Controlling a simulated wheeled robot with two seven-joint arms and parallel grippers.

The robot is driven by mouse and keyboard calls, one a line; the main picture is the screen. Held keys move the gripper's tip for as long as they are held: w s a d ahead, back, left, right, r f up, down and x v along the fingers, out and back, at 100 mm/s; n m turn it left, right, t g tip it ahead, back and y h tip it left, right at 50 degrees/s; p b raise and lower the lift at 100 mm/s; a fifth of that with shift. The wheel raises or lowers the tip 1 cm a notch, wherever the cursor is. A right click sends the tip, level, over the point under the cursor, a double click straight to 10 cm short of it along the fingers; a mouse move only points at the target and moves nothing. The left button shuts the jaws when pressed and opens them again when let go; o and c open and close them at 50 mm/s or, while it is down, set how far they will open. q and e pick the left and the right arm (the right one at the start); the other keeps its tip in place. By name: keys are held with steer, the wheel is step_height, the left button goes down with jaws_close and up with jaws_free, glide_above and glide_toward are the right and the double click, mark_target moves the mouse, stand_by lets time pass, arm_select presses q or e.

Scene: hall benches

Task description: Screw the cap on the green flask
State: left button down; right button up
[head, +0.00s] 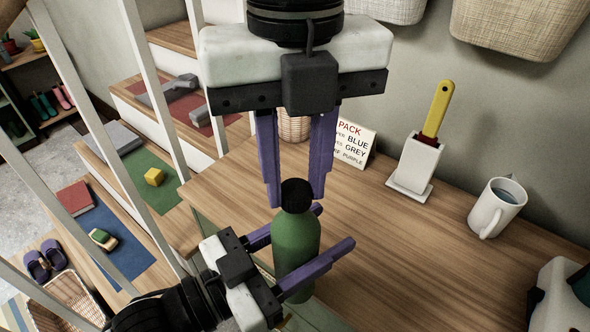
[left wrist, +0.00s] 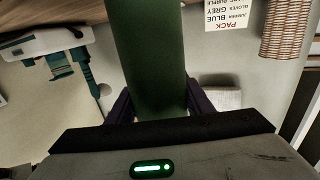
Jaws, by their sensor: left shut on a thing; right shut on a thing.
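My left gripper (head: 336,226) reaches in from the lower left and is shut around the flask's body. The flask also fills the middle of the left wrist view (left wrist: 156,60), between the purple fingers. The black cap (head: 295,194) is at the top of the flask, in line with it. My right gripper (head: 296,197) comes down from above and is shut on the cap. Whether the cap's thread is engaged cannot be seen.
On the bench are a sign (head: 354,142), a white holder (head: 415,163) with a yellow-handled brush (head: 437,108), a white mug (head: 496,208) and a white item (head: 562,296). Wicker baskets (head: 520,27) hang above. White posts and steps with objects are left. The bench's middle is clear.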

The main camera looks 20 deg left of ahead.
steer(key=m, duration=1.1)
steer(key=shift+d, duration=0.1)
steer(key=m, duration=0.9)
steer(key=shift+m, duration=0.3)
steer(key=o, duration=1.1)
step_height(320, 180, up, 12)
